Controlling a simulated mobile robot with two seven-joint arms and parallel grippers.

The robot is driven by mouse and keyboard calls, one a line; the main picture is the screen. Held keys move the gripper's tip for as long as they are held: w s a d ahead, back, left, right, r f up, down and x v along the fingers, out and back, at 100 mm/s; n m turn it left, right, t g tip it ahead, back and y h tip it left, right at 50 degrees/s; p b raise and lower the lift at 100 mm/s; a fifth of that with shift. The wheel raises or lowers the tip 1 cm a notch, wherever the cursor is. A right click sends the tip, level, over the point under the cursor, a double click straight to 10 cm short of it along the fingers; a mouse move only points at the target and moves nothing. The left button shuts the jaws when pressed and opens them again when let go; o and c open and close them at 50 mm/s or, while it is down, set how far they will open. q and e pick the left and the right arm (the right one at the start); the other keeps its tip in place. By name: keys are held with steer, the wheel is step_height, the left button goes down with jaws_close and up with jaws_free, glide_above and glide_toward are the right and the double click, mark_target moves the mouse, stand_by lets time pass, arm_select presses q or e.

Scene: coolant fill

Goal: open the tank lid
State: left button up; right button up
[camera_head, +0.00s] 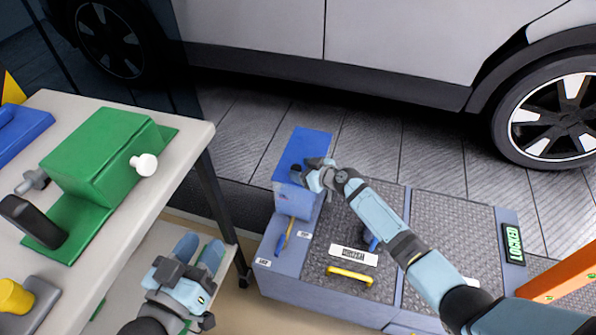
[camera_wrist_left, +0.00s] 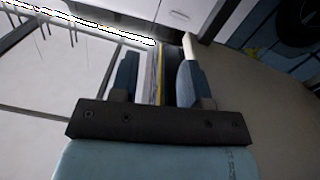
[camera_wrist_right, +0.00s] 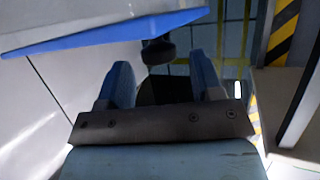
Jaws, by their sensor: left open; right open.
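The tank (camera_head: 290,203) is a blue box at the back left of the low grey-blue platform. Its bright blue lid (camera_head: 305,145) appears shut. My right gripper (camera_head: 308,172) is open at the tank's near right side, close to a dark round knob (camera_head: 296,169). In the right wrist view the knob (camera_wrist_right: 158,50) shows just past the open fingertips, beside the lid's blue edge (camera_wrist_right: 115,35). It is not between the fingers, and contact cannot be told. My left gripper (camera_head: 205,250) is open and empty, low beside the workbench, away from the tank.
A workbench (camera_head: 180,113) with a green vise (camera_head: 100,155) stands at left. A car (camera_head: 330,40) stands behind; an orange bar (camera_head: 560,272) is at right.

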arm_select(q)
steer(key=shift+d+r+t+h, duration=0.15)
steer(key=shift+r+t+h, duration=0.15)
steer(key=shift+r, duration=0.4)
arm_select(e)
steer(key=shift+x, duration=1.05)
